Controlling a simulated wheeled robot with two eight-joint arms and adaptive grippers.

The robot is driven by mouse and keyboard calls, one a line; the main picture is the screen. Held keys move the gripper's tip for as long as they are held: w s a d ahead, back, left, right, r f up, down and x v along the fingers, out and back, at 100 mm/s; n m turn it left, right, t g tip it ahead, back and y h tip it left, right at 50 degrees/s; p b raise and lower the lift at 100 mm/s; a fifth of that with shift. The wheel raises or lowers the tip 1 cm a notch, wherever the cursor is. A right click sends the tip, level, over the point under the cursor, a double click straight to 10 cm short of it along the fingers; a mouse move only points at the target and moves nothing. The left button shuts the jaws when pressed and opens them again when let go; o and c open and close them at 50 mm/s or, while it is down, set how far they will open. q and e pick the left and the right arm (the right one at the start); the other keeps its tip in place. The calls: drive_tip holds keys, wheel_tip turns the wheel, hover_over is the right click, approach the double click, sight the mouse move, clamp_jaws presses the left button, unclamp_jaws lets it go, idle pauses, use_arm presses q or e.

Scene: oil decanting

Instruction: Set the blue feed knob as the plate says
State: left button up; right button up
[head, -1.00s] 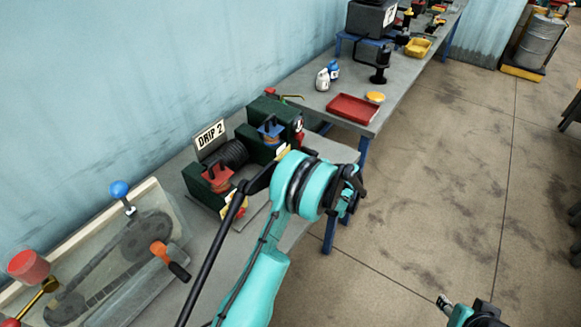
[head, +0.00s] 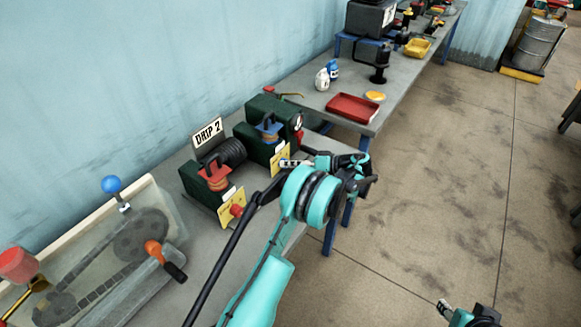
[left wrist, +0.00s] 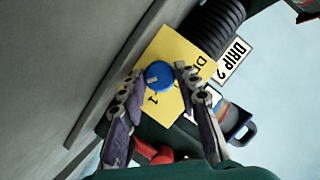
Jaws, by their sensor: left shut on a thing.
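The blue feed knob (left wrist: 160,76) sits on a yellow dial card (left wrist: 178,52) in the left wrist view. The card's print is partly covered; "DR" and a "1" show. My left gripper (left wrist: 158,82) is shut on the knob, with a finger on each side. A light mark shows on the knob, but I cannot tell its exact setting. In the head view my left gripper (head: 290,163) is at the right-hand yellow card (head: 279,160) and hides the knob. The plate (head: 208,132) reads "DRIP 2". My right gripper (head: 446,308) shows only partly at the bottom edge.
A red knob (head: 237,210) sits on the nearer yellow card. A green housing (head: 264,152) carries a blue-handled cap (head: 270,130). A chain-drive case (head: 110,255) stands at left. A red tray (head: 352,108) lies on the far bench.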

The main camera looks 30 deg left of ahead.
use_arm(q)
drive_tip(key=shift+w+f+m+g+y+b, duration=0.15)
drive_tip(key=shift+m+g+b, duration=0.2)
drive_tip(key=shift+m, duration=0.35)
drive_tip(key=shift+s+m+g+y+b, duration=0.15)
drive_tip(key=shift+m+g+b, duration=0.15)
drive_tip(key=shift+m, duration=0.4)
drive_tip(key=shift+w, duration=0.1)
drive_tip(key=o, duration=1.2)
drive_tip(key=shift+c, duration=0.2)
drive_tip(key=shift+d, duration=0.1)
drive_tip(key=v, duration=0.7)
drive_tip(key=shift+w+d, duration=0.15)
drive_tip(key=shift+d, duration=0.2)
